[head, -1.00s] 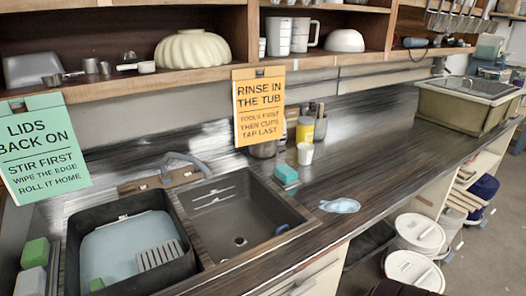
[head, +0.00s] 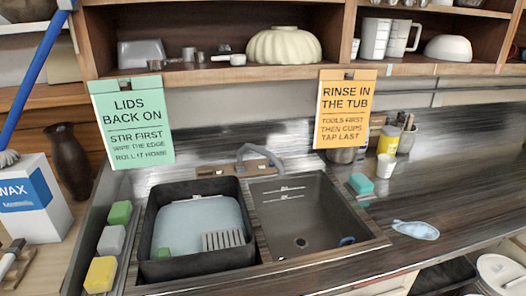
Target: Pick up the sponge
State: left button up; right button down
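Several sponge-like blocks are in view, and I cannot tell for sure which is the sponge. A teal block (head: 361,184) lies on the counter just right of the sink basin. A green block (head: 120,212), a grey block (head: 111,240) and a yellow block (head: 101,274) sit in a row on a narrow ledge left of the black tub. A small green piece (head: 164,252) is inside the tub at its front left. Neither of my grippers shows in this view.
The black tub (head: 195,268) holds pale water and a ribbed grey piece (head: 223,239). The dark sink basin (head: 303,210) is beside it. A faucet (head: 258,153) stands behind. A yellow jar (head: 389,140), a white cup (head: 386,165) and a light-blue cloth (head: 415,230) are on the right counter.

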aim_at(100, 276)
jog(key=u, duration=1.25)
jog(key=z, duration=1.95)
jog(key=u, duration=1.95)
jog(key=l+z, duration=0.15)
jog(key=l, duration=0.35)
jog(key=i, duration=0.05)
